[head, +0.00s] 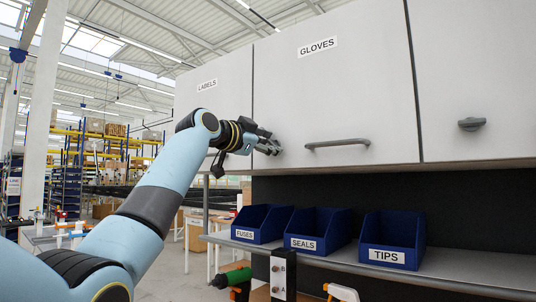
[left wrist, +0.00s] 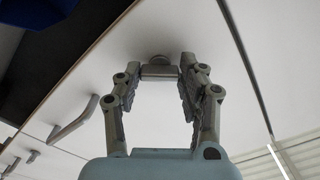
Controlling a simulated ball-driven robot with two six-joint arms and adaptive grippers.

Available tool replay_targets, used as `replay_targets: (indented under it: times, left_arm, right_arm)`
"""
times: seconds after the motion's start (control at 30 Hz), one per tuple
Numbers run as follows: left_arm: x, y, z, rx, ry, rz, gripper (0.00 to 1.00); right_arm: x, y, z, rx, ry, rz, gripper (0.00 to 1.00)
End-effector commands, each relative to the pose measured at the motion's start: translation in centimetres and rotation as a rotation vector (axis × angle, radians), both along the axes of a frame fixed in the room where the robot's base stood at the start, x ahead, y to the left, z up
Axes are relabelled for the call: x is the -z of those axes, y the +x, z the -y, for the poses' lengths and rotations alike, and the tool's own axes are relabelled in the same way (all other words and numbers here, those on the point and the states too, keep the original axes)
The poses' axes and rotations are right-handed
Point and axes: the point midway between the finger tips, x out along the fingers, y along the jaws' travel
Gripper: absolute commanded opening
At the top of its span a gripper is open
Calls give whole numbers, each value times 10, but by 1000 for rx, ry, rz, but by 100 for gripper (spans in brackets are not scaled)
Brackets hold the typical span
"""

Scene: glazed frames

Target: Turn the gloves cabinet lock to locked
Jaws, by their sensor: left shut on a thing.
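The gloves cabinet door (head: 320,95) is white, closed and labelled GLOVES. It has a grey bar handle (head: 338,144) low on it, also in the left wrist view (left wrist: 75,120). My left gripper (head: 272,146) is at the lower left of this door, near the seam with the LABELS door. In the left wrist view its fingers (left wrist: 160,78) are shut on the two sides of a small grey lock knob (left wrist: 158,72), with its round base on the door. No lock marking is readable. In the head view the gripper hides the knob. My right gripper is not in view.
The LABELS door (head: 212,85) is on the left; another door with a grey knob (head: 471,124) is on the right. Below, blue bins FUSES (head: 245,235), SEALS (head: 303,244) and TIPS (head: 387,257) stand on a grey shelf (head: 470,268). Open space is left.

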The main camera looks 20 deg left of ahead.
Motion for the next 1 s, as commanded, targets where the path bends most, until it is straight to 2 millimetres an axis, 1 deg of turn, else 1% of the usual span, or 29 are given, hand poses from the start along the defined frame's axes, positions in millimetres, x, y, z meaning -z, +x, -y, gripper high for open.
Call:
replay_targets:
  times: [0.03,0.1,0.5,0.8,1.0]
  left_arm:
    - [4,0,0,1,40,14,8]
    - [3,0,0,0,102,36,8]
    - [3,0,0,1,456,163,8]
    - [2,0,0,1,673,241,8]
    - [2,0,0,2,767,275,8]
  right_arm:
    - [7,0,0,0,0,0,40]
    - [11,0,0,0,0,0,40]
    - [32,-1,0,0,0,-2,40]
    - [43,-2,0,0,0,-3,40]
    - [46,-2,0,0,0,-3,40]
